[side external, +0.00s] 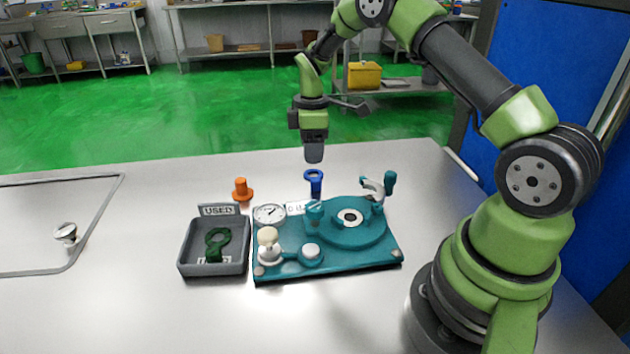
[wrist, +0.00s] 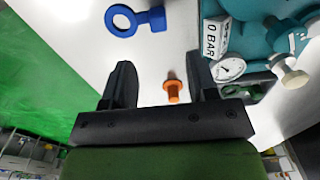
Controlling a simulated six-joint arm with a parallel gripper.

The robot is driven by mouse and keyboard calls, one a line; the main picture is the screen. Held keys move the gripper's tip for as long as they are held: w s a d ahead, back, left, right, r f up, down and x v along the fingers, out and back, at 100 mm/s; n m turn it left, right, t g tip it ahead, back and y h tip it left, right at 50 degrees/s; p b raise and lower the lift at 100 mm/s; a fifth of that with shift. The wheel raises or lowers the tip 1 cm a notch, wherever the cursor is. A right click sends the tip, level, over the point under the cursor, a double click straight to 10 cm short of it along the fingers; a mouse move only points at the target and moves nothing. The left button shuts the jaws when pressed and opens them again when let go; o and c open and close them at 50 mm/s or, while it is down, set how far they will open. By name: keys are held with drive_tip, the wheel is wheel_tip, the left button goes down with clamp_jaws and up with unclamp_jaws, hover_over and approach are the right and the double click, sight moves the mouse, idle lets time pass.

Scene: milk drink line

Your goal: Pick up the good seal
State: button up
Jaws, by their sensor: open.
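A blue ring-shaped seal with a short stem and block (side external: 314,182) is on the bare table just behind the teal fixture. In the wrist view the blue seal (wrist: 124,21) lies beyond my fingertips, up and to the left. A dark green ring of similar shape (side external: 217,242) is in the grey tray (side external: 186,258) labelled USED. My gripper (side external: 314,158) is open and empty, pointing down, above the table and apart from the blue seal. In the wrist view its two fingers (wrist: 158,80) have a clear gap between them.
A teal fixture (side external: 330,268) with a dial gauge (side external: 269,214), a round plate and upright handles stands beside the tray. An orange flanged peg (side external: 241,190) stands behind the tray; it shows between my fingers in the wrist view (wrist: 174,90).

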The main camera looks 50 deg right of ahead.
sight(313, 179)
wheel_tip(313, 179, down, 8)
drive_tip(key=shift+d, duration=0.15)
idle(0.3)
drive_tip(key=shift+c, duration=0.4)
clamp_jaws()
